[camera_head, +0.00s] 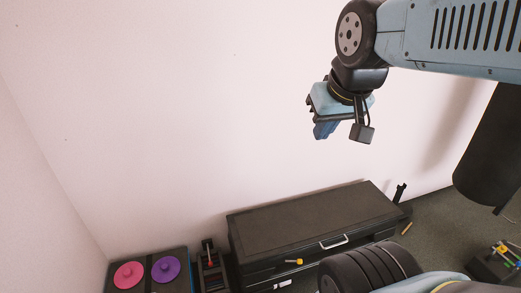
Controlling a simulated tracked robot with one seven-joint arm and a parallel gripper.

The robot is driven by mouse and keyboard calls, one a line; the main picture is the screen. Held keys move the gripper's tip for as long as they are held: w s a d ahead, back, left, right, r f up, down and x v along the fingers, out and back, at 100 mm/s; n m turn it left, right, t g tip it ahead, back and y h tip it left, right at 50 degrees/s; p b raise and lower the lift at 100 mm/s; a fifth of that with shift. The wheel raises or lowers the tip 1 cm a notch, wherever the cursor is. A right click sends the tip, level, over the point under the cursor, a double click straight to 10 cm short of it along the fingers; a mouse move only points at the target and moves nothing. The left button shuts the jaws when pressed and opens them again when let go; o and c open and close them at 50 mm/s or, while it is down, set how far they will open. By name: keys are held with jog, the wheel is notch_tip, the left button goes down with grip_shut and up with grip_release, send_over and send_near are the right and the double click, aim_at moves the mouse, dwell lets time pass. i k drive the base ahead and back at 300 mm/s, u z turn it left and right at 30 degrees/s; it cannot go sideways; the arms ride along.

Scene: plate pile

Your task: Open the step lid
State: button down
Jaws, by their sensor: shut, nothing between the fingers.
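A long dark box like a step (310,218) stands against the pale wall at the bottom of the view. Its flat top looks closed, and I take this top to be the lid. A light metal handle (333,242) sits at its front edge, right of the middle. My gripper (323,132) is at the upper right, shut and empty, pointing down. It is well above the box and touches nothing. The lower front of the box is partly hidden by a dark ribbed part of my own body.
A pink disc (129,275) and a purple disc (166,269) lie on a dark stand at the lower left. A small rack (210,262) stands between it and the box. A yellow item (294,262) is at the box's front. Tools (506,254) lie at the right.

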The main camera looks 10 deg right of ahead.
aim_at(258, 234)
jog(key=z, duration=1.65)
jog(key=k, duration=0.85)
jog(key=u, duration=0.4)
jog(key=i, duration=0.5)
jog(key=u, duration=0.2)
